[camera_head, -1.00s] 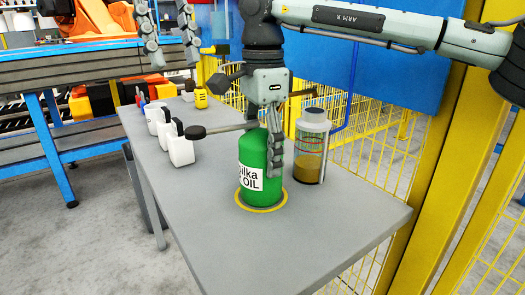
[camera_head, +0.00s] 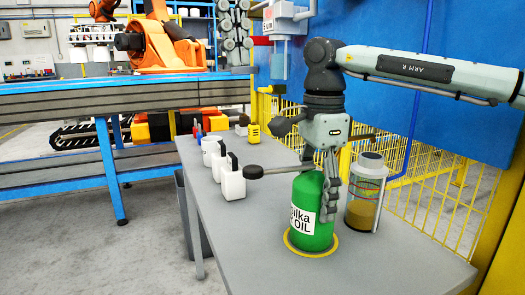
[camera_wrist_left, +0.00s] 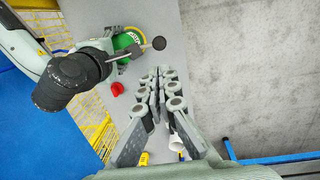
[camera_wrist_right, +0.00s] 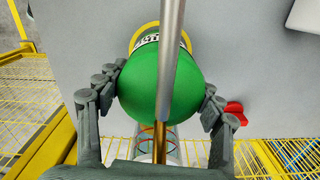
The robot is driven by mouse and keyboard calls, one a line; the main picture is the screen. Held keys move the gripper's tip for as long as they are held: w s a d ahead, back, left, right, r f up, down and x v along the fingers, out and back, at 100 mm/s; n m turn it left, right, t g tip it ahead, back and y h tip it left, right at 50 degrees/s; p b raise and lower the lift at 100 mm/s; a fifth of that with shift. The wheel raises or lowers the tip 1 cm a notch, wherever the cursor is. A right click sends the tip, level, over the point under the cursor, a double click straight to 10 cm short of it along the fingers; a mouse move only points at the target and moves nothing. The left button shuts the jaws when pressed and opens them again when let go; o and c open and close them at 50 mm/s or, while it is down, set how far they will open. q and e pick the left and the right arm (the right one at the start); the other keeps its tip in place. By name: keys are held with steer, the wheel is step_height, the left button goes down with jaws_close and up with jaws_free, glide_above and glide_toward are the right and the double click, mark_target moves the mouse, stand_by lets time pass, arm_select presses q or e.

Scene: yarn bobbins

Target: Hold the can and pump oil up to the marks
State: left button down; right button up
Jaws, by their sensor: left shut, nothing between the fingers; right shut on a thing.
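The green oil can (camera_head: 312,222) stands upright on a yellow ring on the grey table. My right gripper (camera_head: 328,195) is shut on it; the right wrist view shows its fingers on both sides of the can (camera_wrist_right: 150,85). A lever with a dark round knob (camera_head: 252,172) sticks out to the left above the can. The clear cylinder (camera_head: 364,200) behind the can holds amber oil, with red and blue rings; the oil surface looks below the rings. My left gripper (camera_head: 235,42) is shut and empty, raised above the table's far end; it also shows in the left wrist view (camera_wrist_left: 165,100).
White bottles (camera_head: 232,182) stand along the table's left edge, with a yellow container (camera_head: 253,132) behind. A red object (camera_wrist_left: 117,88) lies near the can. A yellow fence (camera_head: 430,200) borders the right side. The table front is clear.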

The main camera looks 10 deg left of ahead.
mark_target(250, 167)
arm_select(q)
steer(key=f, duration=0.4)
steer(key=d+f, duration=0.1)
steer(key=f, duration=0.9)
steer(key=shift+s+d, duration=0.1)
steer(key=shift+d, duration=0.15)
steer(key=shift+f, duration=0.1)
steer(key=shift+f, duration=0.8)
steer(key=shift+r, duration=0.1)
step_height(250, 167, up, 14)
steer(key=a, duration=0.1)
steer(key=shift+a, duration=0.25)
stand_by(0.7)
